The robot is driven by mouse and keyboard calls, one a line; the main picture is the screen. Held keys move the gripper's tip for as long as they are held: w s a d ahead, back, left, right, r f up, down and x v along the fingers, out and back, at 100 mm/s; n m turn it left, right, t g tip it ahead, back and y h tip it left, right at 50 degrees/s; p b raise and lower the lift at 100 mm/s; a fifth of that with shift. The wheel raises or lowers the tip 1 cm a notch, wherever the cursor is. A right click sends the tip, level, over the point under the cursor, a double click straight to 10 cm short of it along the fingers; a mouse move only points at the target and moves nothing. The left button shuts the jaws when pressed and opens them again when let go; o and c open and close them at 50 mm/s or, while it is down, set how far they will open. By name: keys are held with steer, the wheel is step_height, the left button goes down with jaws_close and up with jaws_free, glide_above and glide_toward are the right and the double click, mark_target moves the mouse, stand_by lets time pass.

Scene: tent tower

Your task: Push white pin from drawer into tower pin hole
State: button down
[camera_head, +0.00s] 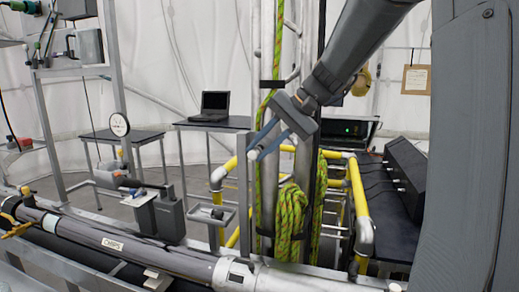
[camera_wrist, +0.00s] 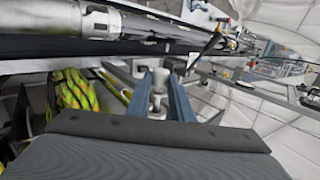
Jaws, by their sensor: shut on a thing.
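My gripper (camera_head: 257,148) is in front of the upright metal tower posts (camera_head: 303,150), above the coiled green rope, with its blue fingers pointing down and left. In the wrist view my gripper (camera_wrist: 159,76) has a small white-grey pin (camera_wrist: 158,98) between its two blue fingers, and it is shut on it. The pin has a wider collar at its lower end in that view. In the head view the pin is too small to tell clearly. A small open metal tray (camera_head: 212,214), perhaps the drawer, is left of the tower. I cannot make out the pin hole.
Green rope (camera_head: 291,215) hangs coiled on the tower. Yellow railing (camera_head: 361,200) surrounds its base. A long grey pipe (camera_head: 130,250) crosses the front. A laptop (camera_head: 214,105) stands on a table behind, and black boxes (camera_head: 405,170) are at the right.

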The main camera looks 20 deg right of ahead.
mark_target(259, 149)
steer(key=shift+w+d, duration=0.5)
steer(key=shift+w, duration=0.15)
steer(key=shift+w+d, duration=0.45)
steer(key=shift+w, duration=0.2)
steer(key=c, duration=1.5)
jaws_free()
steer(key=shift+b+v, duration=1.05)
steer(key=shift+v, duration=2.9)
steer(key=shift+f, duration=0.1)
